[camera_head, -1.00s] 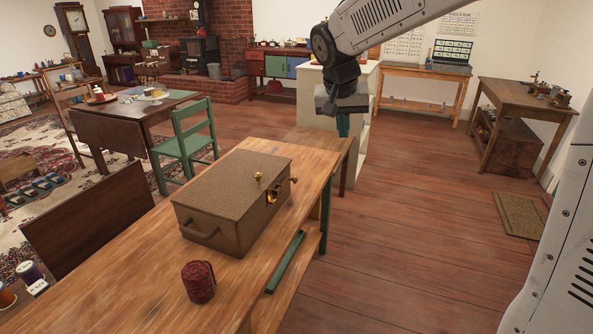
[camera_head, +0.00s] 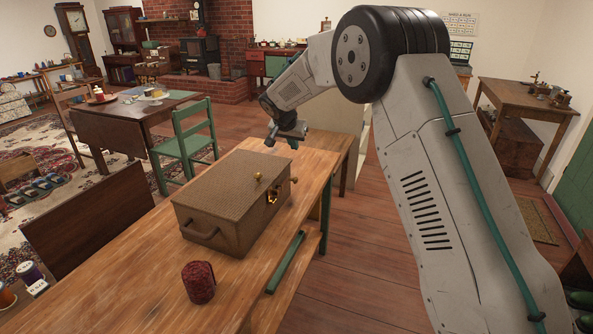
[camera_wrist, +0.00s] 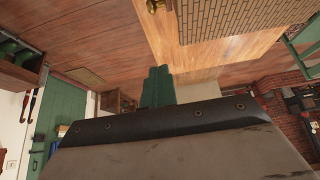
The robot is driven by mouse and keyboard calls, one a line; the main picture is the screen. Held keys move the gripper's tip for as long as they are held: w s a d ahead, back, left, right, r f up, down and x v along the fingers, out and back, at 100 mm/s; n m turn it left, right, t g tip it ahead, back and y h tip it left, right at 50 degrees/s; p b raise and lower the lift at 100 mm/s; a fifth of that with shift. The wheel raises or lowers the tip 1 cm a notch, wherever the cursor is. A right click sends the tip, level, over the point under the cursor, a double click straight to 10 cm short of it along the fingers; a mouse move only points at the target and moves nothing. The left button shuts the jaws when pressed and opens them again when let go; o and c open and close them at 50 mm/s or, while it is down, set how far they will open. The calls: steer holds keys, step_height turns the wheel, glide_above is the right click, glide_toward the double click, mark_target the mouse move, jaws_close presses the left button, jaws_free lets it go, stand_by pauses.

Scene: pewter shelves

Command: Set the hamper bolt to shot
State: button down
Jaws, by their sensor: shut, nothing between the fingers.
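The woven brown hamper (camera_head: 222,196) sits closed on the wooden table, with a dark carrying handle on its near end. Brass fittings show at its right side: a knob (camera_head: 259,176) on the lid edge, and a plate (camera_head: 271,196) with a piece standing out (camera_head: 293,180) on the front. Which of them is the bolt, and its setting, I cannot tell. My gripper (camera_head: 291,142) is shut and empty, above and beyond the hamper's far right corner, apart from it. In the wrist view its green fingers (camera_wrist: 157,88) are together; the hamper (camera_wrist: 240,18) shows at the top right.
A dark red yarn roll (camera_head: 199,282) stands on the table (camera_head: 130,290) near the hamper. A green bar (camera_head: 285,262) lies along the table's right side. A green chair (camera_head: 188,137) stands beyond. Wooden floor is open to the right, partly behind my arm.

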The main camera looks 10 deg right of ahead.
steer(key=shift+f, duration=0.1)
glide_above(294, 182)
steer(key=w+d, duration=0.2)
step_height(294, 182, down, 10)
steer(key=shift+w+a+f, duration=0.1)
steer(key=shift+a+f, duration=0.05)
steer(key=shift+f, duration=0.05)
steer(key=shift+s+a+f, duration=0.2)
steer(key=shift+s+f, duration=0.1)
steer(key=shift+f, duration=0.1)
steer(key=shift+s+a, duration=0.7)
steer(key=shift+s, duration=0.25)
steer(key=shift+s+a, duration=0.65)
steer(key=shift+s, duration=0.3)
